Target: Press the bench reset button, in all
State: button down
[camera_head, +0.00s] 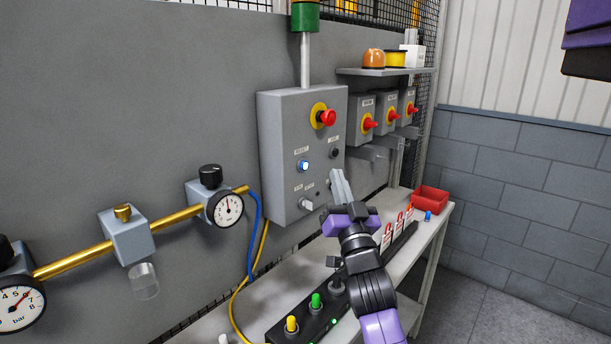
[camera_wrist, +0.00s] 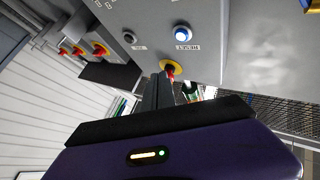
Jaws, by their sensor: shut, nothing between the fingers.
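The reset button (camera_head: 303,165) is a lit blue-white round button under a RESET label on the grey control box (camera_head: 275,130). It also shows in the wrist view (camera_wrist: 182,33), near the top, right of centre. My gripper (camera_head: 339,176) is shut and empty in front of the box, to the right of the button and slightly below it in the head view. Its fingers (camera_wrist: 157,92) point toward the box in the wrist view and appear apart from the button.
A red emergency stop (camera_head: 327,118) on a yellow ring sits above the button. A black button (camera_head: 335,153) and a selector knob (camera_head: 306,204) are close by. Red-handled switches (camera_head: 369,124) are to the right. The bench (camera_head: 433,215) below holds a red bin (camera_head: 430,199).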

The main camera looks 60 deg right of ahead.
jog(key=shift+w+d+b, duration=0.2)
jog(key=shift+w+b, duration=0.5)
jog(key=shift+w, duration=0.25)
jog(key=shift+w+d+b, duration=0.25)
jog(key=shift+w+b, duration=0.45)
jog(key=shift+w, duration=0.25)
jog(key=shift+w+d+b, duration=0.2)
jog(key=shift+w+b, duration=0.5)
jog(key=shift+w, duration=0.25)
jog(key=shift+w+d+b, duration=0.1)
jog(key=shift+w+b, duration=0.3)
jog(key=shift+w+d+b, duration=0.1)
jog(key=shift+w+b, duration=0.3)
jog(key=shift+w, duration=0.05)
dwell(0.5)
jog(key=shift+s, duration=0.1)
jog(key=shift+s+a+p, duration=0.2)
jog(key=shift+s+p, duration=0.3)
jog(key=shift+s, duration=0.3)
jog(key=shift+s+a+p, duration=0.2)
jog(key=shift+s+p, duration=0.4)
jog(key=shift+s, duration=0.2)
jog(key=shift+s+a+p, duration=0.2)
jog(key=shift+s+p, duration=0.35)
jog(key=shift+s, duration=0.3)
jog(key=shift+s+a+p, duration=0.2)
jog(key=shift+s+p, duration=0.4)
jog(key=shift+s, duration=0.2)
